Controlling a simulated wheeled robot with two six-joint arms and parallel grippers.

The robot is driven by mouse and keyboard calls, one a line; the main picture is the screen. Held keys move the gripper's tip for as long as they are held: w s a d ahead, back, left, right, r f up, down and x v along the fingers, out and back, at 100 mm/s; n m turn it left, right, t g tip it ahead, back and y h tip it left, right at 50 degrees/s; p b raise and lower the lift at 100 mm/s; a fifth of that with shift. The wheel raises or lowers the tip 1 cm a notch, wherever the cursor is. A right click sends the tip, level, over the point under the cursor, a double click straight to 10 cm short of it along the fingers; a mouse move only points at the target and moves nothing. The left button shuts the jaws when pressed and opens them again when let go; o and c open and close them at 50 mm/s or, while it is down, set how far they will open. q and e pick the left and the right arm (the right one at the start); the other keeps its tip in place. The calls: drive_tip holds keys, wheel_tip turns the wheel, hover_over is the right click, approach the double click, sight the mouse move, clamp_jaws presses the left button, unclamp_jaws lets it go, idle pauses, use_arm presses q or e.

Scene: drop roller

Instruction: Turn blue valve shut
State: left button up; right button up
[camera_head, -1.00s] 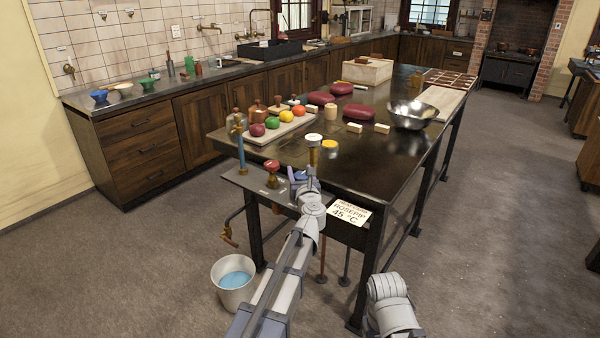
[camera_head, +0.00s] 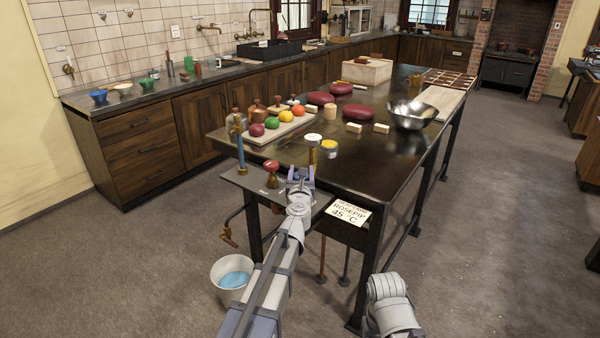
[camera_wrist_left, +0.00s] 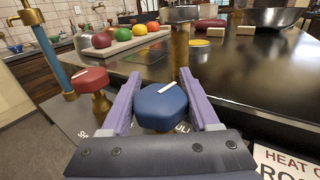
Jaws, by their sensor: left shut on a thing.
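The blue valve (camera_wrist_left: 160,108) is an eight-sided knob with a white mark on top, in the left wrist view. My left gripper (camera_wrist_left: 160,74) has one purple finger on each side of it and is shut on it. In the head view my left gripper (camera_head: 301,175) is at the near edge of the dark table, and its fingers mostly hide the knob. The red valve (camera_head: 271,167) stands just left of it on a brass stem; it also shows in the left wrist view (camera_wrist_left: 89,80). My right gripper is not in view.
A blue pipe with a brass top (camera_head: 241,152) stands left of the valves. A brass post with a pale top (camera_head: 313,138) stands behind. A bucket of blue liquid (camera_head: 232,278) is on the floor.

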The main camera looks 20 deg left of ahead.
use_arm(q)
drive_tip(key=m+h, duration=0.1)
drive_tip(key=h, duration=0.1)
drive_tip(key=m+h, duration=0.3)
drive_tip(key=h, duration=0.2)
drive_tip(key=shift+d+m, duration=0.3)
drive_tip(key=shift+d, duration=0.1)
drive_tip(key=m+g+h, duration=0.1)
drive_tip(key=m+h, duration=0.1)
drive_tip(key=h, duration=0.1)
drive_tip(key=d+m+g+h, duration=0.1)
drive_tip(key=m+h, duration=0.1)
drive_tip(key=h, duration=0.2)
drive_tip(key=shift+d+m, duration=0.1)
drive_tip(key=shift+m, duration=0.2)
drive_tip(key=m+g+h, duration=0.3)
drive_tip(key=d+m+g+h, duration=0.1)
drive_tip(key=h, duration=0.1)
drive_tip(key=shift+s+g, duration=0.35)
drive_tip(key=shift+g, duration=0.05)
drive_tip(key=shift+s+d+m+g+h, duration=0.1)
drive_tip(key=shift+s+m+g+h, duration=0.15)
drive_tip(key=shift+m+g+h, duration=0.45)
drive_tip(key=shift+s+d+m+g+h, duration=0.1)
drive_tip(key=shift+s+m+g+h, duration=0.2)
drive_tip(key=shift+m+g, duration=0.75)
drive_tip(key=shift+g, duration=0.35)
drive_tip(key=o, duration=1.4)
drive_tip(key=shift+d, duration=0.1)
drive_tip(key=shift+c, duration=0.2)
